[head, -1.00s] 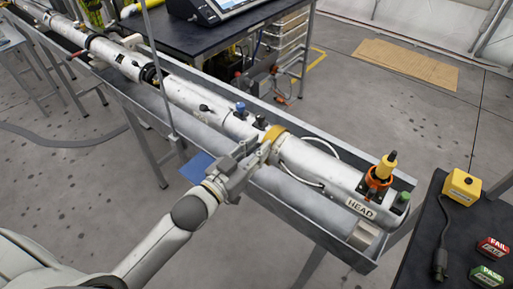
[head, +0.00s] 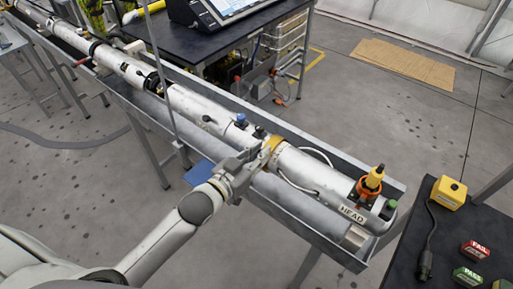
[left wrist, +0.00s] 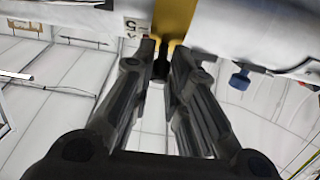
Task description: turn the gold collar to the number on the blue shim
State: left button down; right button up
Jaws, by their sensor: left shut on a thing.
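The gold collar (head: 271,146) is a band around the white tube, left of the HEAD label. My left gripper (head: 257,161) reaches it from the near side. The left wrist view shows the collar (left wrist: 174,18) at the top. There the left fingers (left wrist: 161,62) close around a small dark part below the collar. A white label (left wrist: 137,26) with dark marks sits beside the collar, too unclear to read. A flat blue piece (head: 201,173) shows beside the trough, left of the gripper. I cannot tell if it is the blue shim, and no number shows on it. My right gripper is not in view.
The tube (head: 196,106) lies in a long grey trough (head: 312,226). A blue knob (head: 241,120) and an orange-and-yellow fitting (head: 371,184) stand up from it. A dark table (head: 443,245) at right holds a yellow box (head: 449,193) and FAIL and PASS blocks.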

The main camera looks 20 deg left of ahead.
pick_arm(q)
jog(key=shift+w+d+r+p, duration=0.15)
jog(key=shift+w+r, duration=0.15)
jog(key=shift+r, duration=0.2)
jog(key=shift+w+r+p, duration=0.15)
jog(key=shift+w+r, duration=0.15)
jog(key=shift+r, duration=0.15)
jog(key=shift+w+d, duration=0.1)
jog(key=shift+w, duration=0.1)
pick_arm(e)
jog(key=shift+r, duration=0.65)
pick_arm(q)
jog(key=c, duration=1.4)
grip_release()
jog(key=shift+f, duration=0.1)
jog(key=shift+c, duration=0.2)
jog(key=shift+f, duration=0.1)
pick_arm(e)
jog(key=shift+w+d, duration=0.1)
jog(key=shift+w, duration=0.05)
pick_arm(q)
jog(key=shift+s, duration=0.45)
jog(key=v, duration=1.1)
jog(key=shift+s+f, duration=0.1)
jog(key=shift+f, duration=0.05)
